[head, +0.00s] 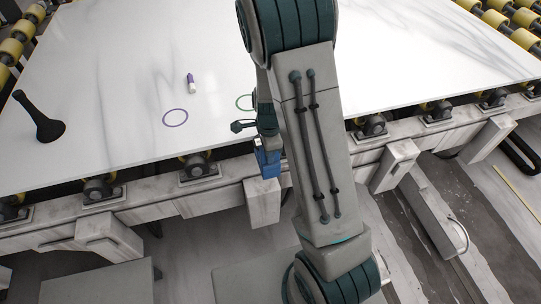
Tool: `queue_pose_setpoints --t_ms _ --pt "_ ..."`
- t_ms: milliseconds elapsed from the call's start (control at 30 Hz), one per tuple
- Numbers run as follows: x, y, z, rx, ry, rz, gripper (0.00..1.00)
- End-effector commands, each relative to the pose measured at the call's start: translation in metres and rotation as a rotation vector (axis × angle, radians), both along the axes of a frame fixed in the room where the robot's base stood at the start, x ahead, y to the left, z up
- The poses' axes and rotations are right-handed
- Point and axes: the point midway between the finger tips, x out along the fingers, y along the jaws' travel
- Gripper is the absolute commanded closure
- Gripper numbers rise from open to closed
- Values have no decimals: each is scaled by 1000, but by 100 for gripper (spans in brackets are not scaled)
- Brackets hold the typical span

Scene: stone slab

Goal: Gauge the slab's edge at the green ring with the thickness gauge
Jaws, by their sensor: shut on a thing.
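The white slab (115,75) with grey veins lies flat on a roller frame. The green ring (243,101) is marked on it near its front edge, its right part hidden behind my arm. My gripper (264,146) is at the slab's front edge, just in front of and right of the green ring, mostly hidden by my arm. It is shut on a blue thing, seemingly the thickness gauge (268,164), which shows low at the edge. Whether the gauge touches or straddles the slab cannot be told.
A purple ring (175,118) is marked left of the green one. A small white and purple cylinder (191,84) and a black flared tool (38,119) are on the slab. Rollers (197,165) and frame brackets (108,236) line the front edge.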

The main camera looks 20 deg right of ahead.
Motion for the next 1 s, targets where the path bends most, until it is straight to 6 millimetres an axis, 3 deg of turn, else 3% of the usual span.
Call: queue_pose_setpoints --t_ms 1000 --pt "77 0 1 0 -1 -1 99"
